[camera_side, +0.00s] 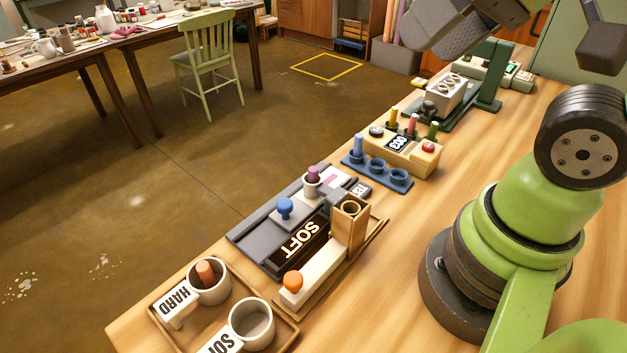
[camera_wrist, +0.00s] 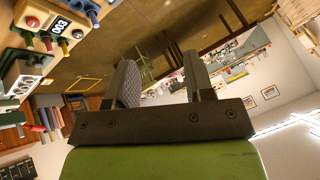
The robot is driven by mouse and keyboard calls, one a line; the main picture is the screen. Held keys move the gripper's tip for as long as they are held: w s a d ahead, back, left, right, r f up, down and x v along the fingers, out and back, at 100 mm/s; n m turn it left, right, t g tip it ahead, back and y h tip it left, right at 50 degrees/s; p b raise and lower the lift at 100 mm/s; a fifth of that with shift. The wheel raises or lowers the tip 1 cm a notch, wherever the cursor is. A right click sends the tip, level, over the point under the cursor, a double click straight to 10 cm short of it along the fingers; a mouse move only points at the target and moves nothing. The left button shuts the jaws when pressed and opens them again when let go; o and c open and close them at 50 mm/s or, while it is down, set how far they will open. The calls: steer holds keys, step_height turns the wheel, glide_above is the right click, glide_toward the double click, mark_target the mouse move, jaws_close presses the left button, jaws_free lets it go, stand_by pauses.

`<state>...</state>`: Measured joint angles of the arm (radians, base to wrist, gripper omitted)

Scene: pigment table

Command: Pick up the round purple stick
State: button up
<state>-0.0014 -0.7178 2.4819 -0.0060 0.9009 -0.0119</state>
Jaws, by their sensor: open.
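In the side view, grey parts of my arm's end are cut off at the top right, well apart from the stick.
A blue knob (camera_side: 285,207) and a wooden block with an orange knob (camera_side: 293,281) flank the SOFT sign. A HARD mug (camera_side: 221,291) holds an orange-brown stick. A blue holder (camera_side: 398,181) and a counter box (camera_side: 424,165) with coloured sticks stand behind. Bare wood lies right.

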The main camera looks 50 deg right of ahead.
steer(key=w+f+n+g+h, duration=0.1)
steer(key=w+f+n+g, duration=0.3)
steer(key=w, duration=0.6)
steer(key=n+g+h, duration=0.1)
steer(key=n+g, duration=0.2)
glide_above(313, 168)
steer(key=f, duration=1.4)
steer(key=shift+w+d+f, duration=0.15)
steer(key=shift+w+f, duration=0.15)
steer(key=shift+w, duration=0.05)
steer(key=f, duration=0.5)
steer(key=shift+s+f, duration=0.3)
steer(key=shift+s, duration=0.05)
steer(key=shift+c, duration=0.4)
jaws_close()
